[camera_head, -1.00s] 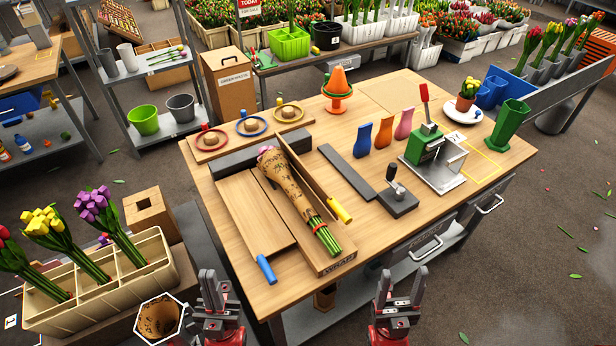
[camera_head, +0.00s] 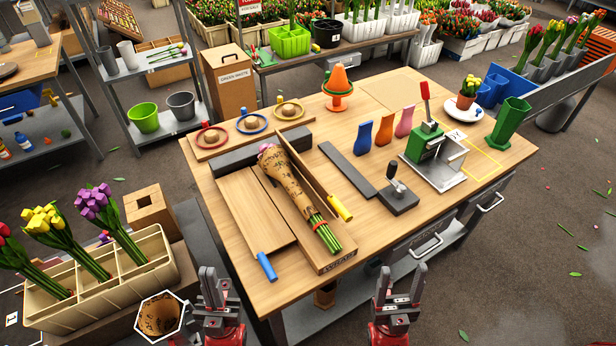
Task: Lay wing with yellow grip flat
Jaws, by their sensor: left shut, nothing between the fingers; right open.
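The wing with the yellow grip is a thin wooden panel (camera_head: 303,172) standing steeply on edge along the right side of the wrapping board. Its yellow grip (camera_head: 340,208) sticks out at the near end. The other wing (camera_head: 250,208), with a blue grip (camera_head: 267,266), lies flat on the left. A bunch wrapped in brown paper (camera_head: 288,186) lies between them, its green stems (camera_head: 325,235) toward me. My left gripper (camera_head: 217,284) is shut and empty, in front of the table's near left edge. My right gripper (camera_head: 402,284) is open and empty, in front of the near edge, away from the yellow grip.
A dark bar (camera_head: 345,170) and a black-knobbed tool (camera_head: 398,196) lie right of the upright wing. A green press (camera_head: 428,145) stands further right. A cream crate of tulips (camera_head: 100,285) and a paper roll (camera_head: 160,315) are at the left. The near right tabletop is clear.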

